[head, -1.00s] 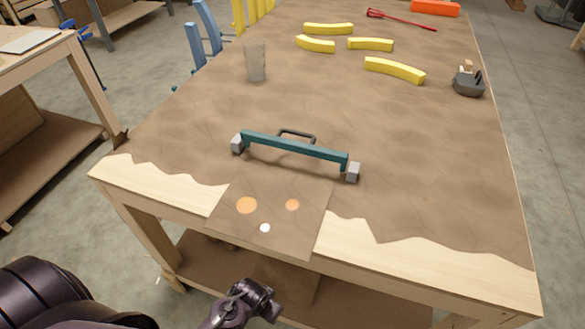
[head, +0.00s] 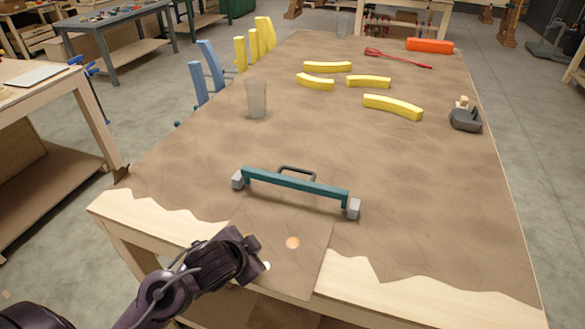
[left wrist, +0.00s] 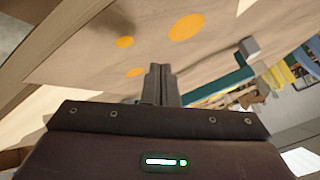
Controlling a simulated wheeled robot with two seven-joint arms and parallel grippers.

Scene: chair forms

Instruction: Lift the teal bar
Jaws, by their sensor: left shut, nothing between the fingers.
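The teal bar (head: 290,184) lies across the brown-covered table, with a grey block at each end and a dark handle (head: 297,172) standing at its middle. It also shows in the left wrist view (left wrist: 234,80), at the right. My left gripper (head: 252,246) is over the near edge of the table, on the near side of the bar and apart from it. In the left wrist view its fingers (left wrist: 160,84) are together with nothing between them. My right gripper is in neither view.
A brown sheet with coloured dots (head: 310,262) lies at the near edge, partly hidden by my left arm. A clear cup (head: 256,98), several yellow curved pieces (head: 392,106) and a hand plane (head: 465,117) stand farther back. The table around the bar is clear.

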